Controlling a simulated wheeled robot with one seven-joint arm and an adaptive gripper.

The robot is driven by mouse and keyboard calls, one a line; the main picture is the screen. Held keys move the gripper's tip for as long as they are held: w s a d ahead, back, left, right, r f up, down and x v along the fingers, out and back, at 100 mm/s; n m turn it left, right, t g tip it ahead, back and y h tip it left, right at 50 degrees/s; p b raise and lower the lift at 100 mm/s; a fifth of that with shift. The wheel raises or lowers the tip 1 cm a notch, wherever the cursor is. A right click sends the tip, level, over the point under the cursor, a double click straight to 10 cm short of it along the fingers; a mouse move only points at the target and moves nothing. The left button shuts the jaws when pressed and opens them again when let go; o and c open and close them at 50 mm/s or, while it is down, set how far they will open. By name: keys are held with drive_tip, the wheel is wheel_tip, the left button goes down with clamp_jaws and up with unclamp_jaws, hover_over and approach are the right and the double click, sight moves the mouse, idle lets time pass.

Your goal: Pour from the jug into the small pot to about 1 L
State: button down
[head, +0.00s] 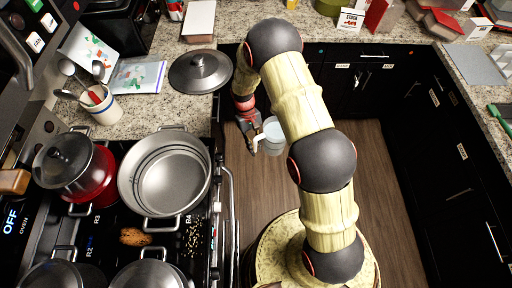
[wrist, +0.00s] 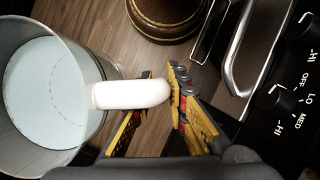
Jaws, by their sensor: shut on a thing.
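My gripper (head: 254,132) is shut on the white handle of the jug (head: 274,146). In the wrist view my gripper (wrist: 160,108) has yellow fingers on either side of the handle. The jug (wrist: 98,125) is clear-walled and holds pale bluish liquid. It hangs over the floor, right of the stove, apart from any pot. A wide open steel pot (head: 168,178) stands on the stove and looks empty. Another pot (head: 150,274) shows partly at the bottom edge, beside a further one (head: 62,275). I cannot tell which is the small pot.
A lidded red pot (head: 95,185) stands at the stove's left. The oven rail (head: 231,210) runs between jug and stove. A loose lid (head: 200,70) and a utensil crock (head: 101,106) are on the counter. The wooden floor (head: 375,165) is clear on the right.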

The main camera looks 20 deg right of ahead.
drive_tip(key=w+a+r+n+t+h+p, duration=0.25)
drive_tip(key=w+r+n+p, duration=0.25)
drive_tip(key=r+n+p, duration=0.6)
drive_tip(key=w+a+r+n+t+h+p, duration=0.1)
drive_tip(key=w+r+n+t+h+p, duration=0.15)
drive_tip(key=w+r+n+p, duration=0.75)
drive_tip(key=s+a+r+n+t+y+p, duration=0.1)
drive_tip(key=a+r+n+t+y+p, duration=0.2)
drive_tip(key=a+r+n, duration=0.4)
drive_tip(key=s+a+r+n+y+p, duration=0.1)
drive_tip(key=a+n, duration=0.3)
drive_tip(key=n, duration=0.4)
drive_tip(key=s+a+r+n+y+p, duration=0.1)
drive_tip(key=s+a+n+y, duration=0.3)
drive_tip(key=n, duration=0.4)
drive_tip(key=shift+s+a+r+n, duration=0.2)
drive_tip(key=shift+a+n, duration=0.1)
drive_tip(key=shift+a, duration=0.35)
drive_tip(key=shift+w+d+r+t+h+b, duration=0.2)
drive_tip(key=shift+r+t+b, duration=0.4)
drive_tip(key=shift+b, duration=0.4)
drive_tip(key=shift+w+d+r+t+h+b, duration=0.15)
drive_tip(key=shift+r+t+b, duration=0.25)
drive_tip(key=shift+r+b, duration=0.5)
drive_tip(key=shift+w+r+n+t+h+b, duration=0.1)
drive_tip(key=shift+r+n+t+h+b, duration=0.5)
drive_tip(key=shift+b, duration=1.1)
drive_tip(key=shift+r+t+h+b, duration=0.25)
drive_tip(key=shift+r+t+b, duration=0.25)
drive_tip(key=shift+r, duration=0.15)
